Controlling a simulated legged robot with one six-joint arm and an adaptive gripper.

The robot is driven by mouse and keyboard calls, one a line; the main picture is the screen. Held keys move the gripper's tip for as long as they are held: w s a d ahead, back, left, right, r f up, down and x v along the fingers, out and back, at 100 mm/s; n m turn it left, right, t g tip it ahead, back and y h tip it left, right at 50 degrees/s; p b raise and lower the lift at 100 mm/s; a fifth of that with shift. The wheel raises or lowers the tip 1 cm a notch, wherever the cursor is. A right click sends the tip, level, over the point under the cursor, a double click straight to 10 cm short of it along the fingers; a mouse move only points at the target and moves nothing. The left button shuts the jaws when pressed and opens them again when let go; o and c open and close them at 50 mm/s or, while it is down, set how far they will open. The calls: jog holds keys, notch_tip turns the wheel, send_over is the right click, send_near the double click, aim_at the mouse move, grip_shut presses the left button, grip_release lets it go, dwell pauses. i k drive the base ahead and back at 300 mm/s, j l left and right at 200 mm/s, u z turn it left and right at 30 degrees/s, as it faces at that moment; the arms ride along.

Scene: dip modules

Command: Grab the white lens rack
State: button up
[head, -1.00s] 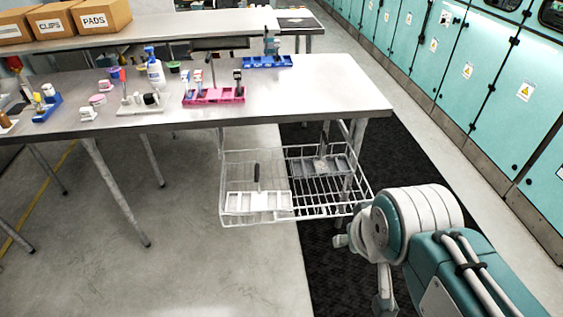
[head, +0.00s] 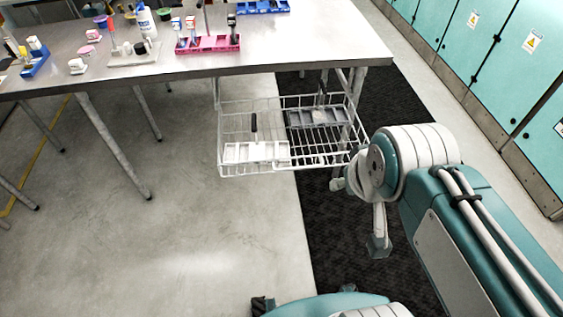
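The white lens rack (head: 256,153) sits in the left part of the white wire basket (head: 221,148) hung under the table. It looks level, with a dark upright handle rising from it. A grey rack (head: 316,118) with its own dark handle lies in the back right of the same basket. My arm comes in from the right. What looks like part of my gripper (head: 378,245) hangs low, to the right of and nearer than the basket, apart from the white rack. Its fingers are not clear enough to tell whether they are open or shut.
The metal table (head: 290,50) above the basket carries a pink rack (head: 208,45), a blue rack (head: 262,7), a bottle (head: 146,20) and several small items. Table legs (head: 115,150) stand to the left. The floor in front of the basket is clear. Teal cabinets (head: 495,70) line the right.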

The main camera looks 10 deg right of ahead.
aim_at(234, 152)
jog(key=i+j, duration=0.35)
jog(key=i, duration=0.25)
jog(key=i+j, duration=0.4)
jog(key=i, duration=0.15)
